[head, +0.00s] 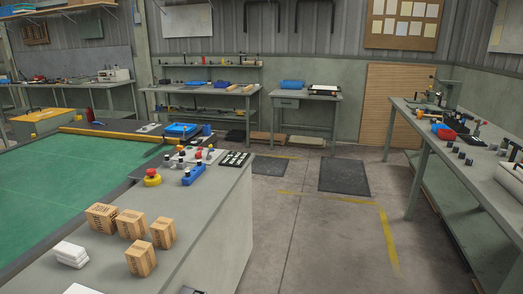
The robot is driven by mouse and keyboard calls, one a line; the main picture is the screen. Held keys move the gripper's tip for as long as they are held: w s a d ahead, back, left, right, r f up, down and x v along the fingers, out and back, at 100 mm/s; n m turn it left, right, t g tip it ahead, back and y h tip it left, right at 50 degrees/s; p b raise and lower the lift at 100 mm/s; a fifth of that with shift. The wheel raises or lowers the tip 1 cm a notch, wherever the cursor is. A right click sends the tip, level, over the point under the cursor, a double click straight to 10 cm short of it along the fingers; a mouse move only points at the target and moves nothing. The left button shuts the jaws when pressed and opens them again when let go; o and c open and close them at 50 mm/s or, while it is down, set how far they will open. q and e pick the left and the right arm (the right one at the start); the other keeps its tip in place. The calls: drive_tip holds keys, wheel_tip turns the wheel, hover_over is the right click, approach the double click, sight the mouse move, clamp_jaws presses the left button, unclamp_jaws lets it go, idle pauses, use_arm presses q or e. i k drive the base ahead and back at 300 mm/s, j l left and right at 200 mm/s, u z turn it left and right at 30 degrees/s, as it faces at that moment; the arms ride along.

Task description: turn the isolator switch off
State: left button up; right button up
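A yellow round housing with a red top (152,177) sits on the grey bench top (215,195) at the left in the head view. It may be the isolator switch or a stop button; I cannot tell which, nor its setting. Just right of it and a little behind is a small blue block with knobs (193,175). Behind these lies a pale panel with red and dark knobs (200,156); its details are too small to read. Neither of my grippers shows in this view.
Several cardboard boxes (140,258) and a white stack (70,254) stand on the near bench. A green-topped table (60,190) is at left. A long workbench (435,130) with tools runs along the right. The concrete floor (325,230) between is open, with dark mats (344,177).

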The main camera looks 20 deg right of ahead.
sight(198, 156)
drive_tip(key=i+l+z, duration=0.15)
drive_tip(key=i+l, duration=0.55)
drive_tip(key=i+l+z, duration=0.15)
drive_tip(key=i+l, duration=0.5)
drive_tip(key=i+l+z, duration=0.5)
drive_tip(key=i, duration=0.25)
drive_tip(key=i+l+z, duration=0.25)
drive_tip(key=i, duration=0.15)
drive_tip(key=i+z, duration=0.2)
drive_tip(key=i, duration=1.5)
drive_tip(key=i+u, duration=0.45)
drive_tip(key=i+l+u, duration=0.1)
drive_tip(key=i+u, duration=0.4)
drive_tip(key=i+l+u, duration=0.3)
drive_tip(key=i+u, duration=0.15)
drive_tip(key=i+j+u, duration=0.15)
drive_tip(key=u, duration=0.25)
drive_tip(key=i+u, duration=0.75)
drive_tip(key=i+l+u, duration=0.15)
drive_tip(key=u, duration=0.2)
drive_tip(key=i+l+z, duration=0.35)
drive_tip(key=i+l, duration=0.3)
drive_tip(key=l, duration=0.25)
drive_tip(key=i+l+z, duration=0.35)
drive_tip(key=i+l, duration=0.35)
